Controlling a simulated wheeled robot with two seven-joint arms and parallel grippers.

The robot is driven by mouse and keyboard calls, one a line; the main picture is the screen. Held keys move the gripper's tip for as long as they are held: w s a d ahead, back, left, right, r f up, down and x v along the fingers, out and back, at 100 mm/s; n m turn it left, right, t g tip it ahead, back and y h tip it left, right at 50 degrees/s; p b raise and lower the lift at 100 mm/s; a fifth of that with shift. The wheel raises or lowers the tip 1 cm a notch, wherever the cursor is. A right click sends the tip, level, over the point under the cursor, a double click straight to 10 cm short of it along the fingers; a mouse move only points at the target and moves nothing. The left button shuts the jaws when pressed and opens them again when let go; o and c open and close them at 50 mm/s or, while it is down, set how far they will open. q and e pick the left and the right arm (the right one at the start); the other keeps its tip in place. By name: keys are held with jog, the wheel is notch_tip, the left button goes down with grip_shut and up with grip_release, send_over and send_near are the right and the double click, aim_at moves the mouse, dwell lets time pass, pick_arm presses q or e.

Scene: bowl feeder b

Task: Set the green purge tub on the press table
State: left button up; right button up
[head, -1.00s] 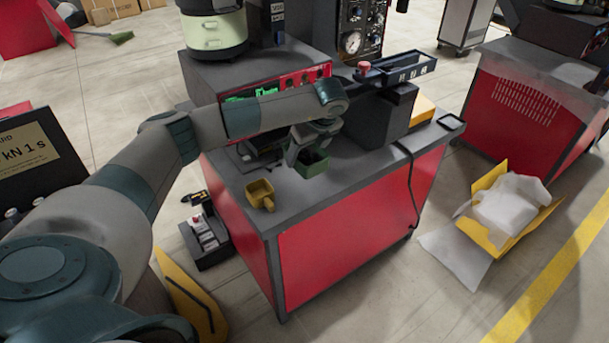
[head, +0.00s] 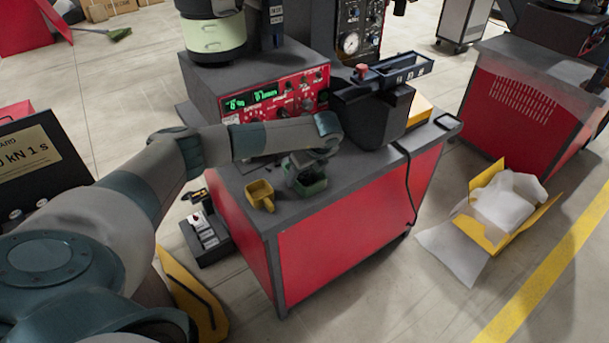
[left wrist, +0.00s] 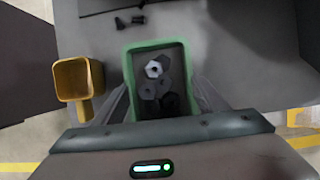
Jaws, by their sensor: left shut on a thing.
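The green tub (head: 311,188) is over the front part of the grey top of the red-sided press table (head: 362,175). In the left wrist view the green tub (left wrist: 184,44) holds several grey hex nuts and dark pieces. My left gripper (head: 302,174) is shut on the tub, with a finger at each side in the left wrist view. The tub looks level and at or very near the tabletop; I cannot tell whether it touches. My right gripper is not in view.
A yellow scoop (head: 260,194) stands on the table left of the tub and also shows in the left wrist view (left wrist: 73,78). A red control panel (head: 285,98) and a dark block (head: 372,115) stand behind. Black bolts (left wrist: 130,22) lie beyond the tub. The tabletop to the right is clear.

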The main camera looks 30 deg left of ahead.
pick_arm(q)
jog(key=shift+f, duration=0.65)
jog(key=shift+f, duration=0.15)
jog(key=o, duration=1.3)
jog(key=shift+c, duration=0.2)
